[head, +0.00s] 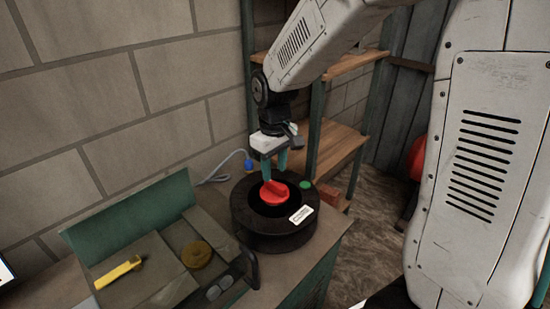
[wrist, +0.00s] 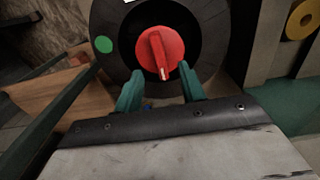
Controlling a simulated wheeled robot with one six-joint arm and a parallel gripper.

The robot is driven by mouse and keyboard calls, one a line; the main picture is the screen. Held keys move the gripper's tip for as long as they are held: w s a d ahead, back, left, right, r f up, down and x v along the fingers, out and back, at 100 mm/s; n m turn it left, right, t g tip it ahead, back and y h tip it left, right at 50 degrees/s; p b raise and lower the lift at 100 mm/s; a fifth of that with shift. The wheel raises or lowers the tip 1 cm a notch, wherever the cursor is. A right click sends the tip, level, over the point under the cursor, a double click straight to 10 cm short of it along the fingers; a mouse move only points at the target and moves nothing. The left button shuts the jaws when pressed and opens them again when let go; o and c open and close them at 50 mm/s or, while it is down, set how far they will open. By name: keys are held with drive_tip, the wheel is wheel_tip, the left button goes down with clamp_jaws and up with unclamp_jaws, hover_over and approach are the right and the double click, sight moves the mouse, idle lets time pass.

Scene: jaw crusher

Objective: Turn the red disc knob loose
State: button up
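The red disc knob (head: 274,193) sits in the recessed middle of a round black housing (head: 272,242) on the bench. In the wrist view the knob (wrist: 160,53) has a raised red grip bar across its face with a small pale mark at its lower end. My gripper (head: 275,172) points down just above the knob. In the wrist view its two green fingers (wrist: 157,84) are apart, at the knob's lower edge, with nothing between the tips. I cannot tell whether a finger touches the knob.
A green dot (head: 305,184) and a white label (head: 301,214) are on the housing's top. Left of it stands an open green-lidded case (head: 130,215) with a yellow tool (head: 119,271) and a yellow-brown ring (head: 196,254). A block wall and wooden shelves (head: 338,148) stand behind.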

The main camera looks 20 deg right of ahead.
sight(275, 184)
wheel_tip(275, 184, down, 5)
drive_tip(key=shift+f, duration=0.1)
idle(0.3)
clamp_jaws()
drive_tip(key=shift+s+f, duration=0.1)
idle(0.4)
drive_tip(key=n, duration=0.4)
drive_tip(key=shift+n, duration=0.4)
